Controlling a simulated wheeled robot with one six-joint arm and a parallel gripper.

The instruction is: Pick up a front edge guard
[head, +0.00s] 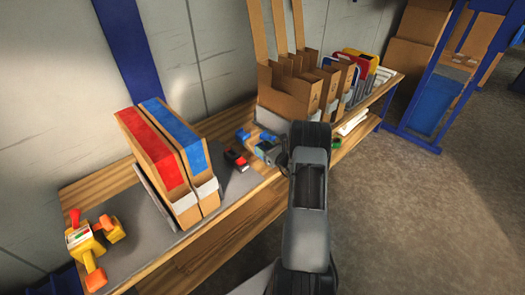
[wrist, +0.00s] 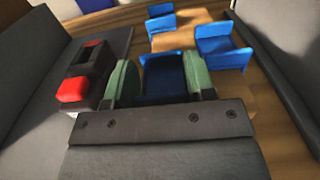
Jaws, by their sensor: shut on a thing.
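Several blue edge guards lie on the wooden bench. In the wrist view, one blue edge guard (wrist: 165,84) sits between the green pads of my gripper (wrist: 160,78), which is shut on it. Two more blue guards stand just beyond it, one at the top (wrist: 160,24) and one to the right (wrist: 222,46). My arm hides part of this area.
A red-and-black tool (head: 236,160) lies left of my gripper. Tall boxes with red (head: 152,148) and blue (head: 177,133) faces stand further left, beside yellow-orange tape dispensers (head: 85,242). Cardboard holders (head: 290,93) stand behind my arm. Floor (head: 430,215) is clear on the right.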

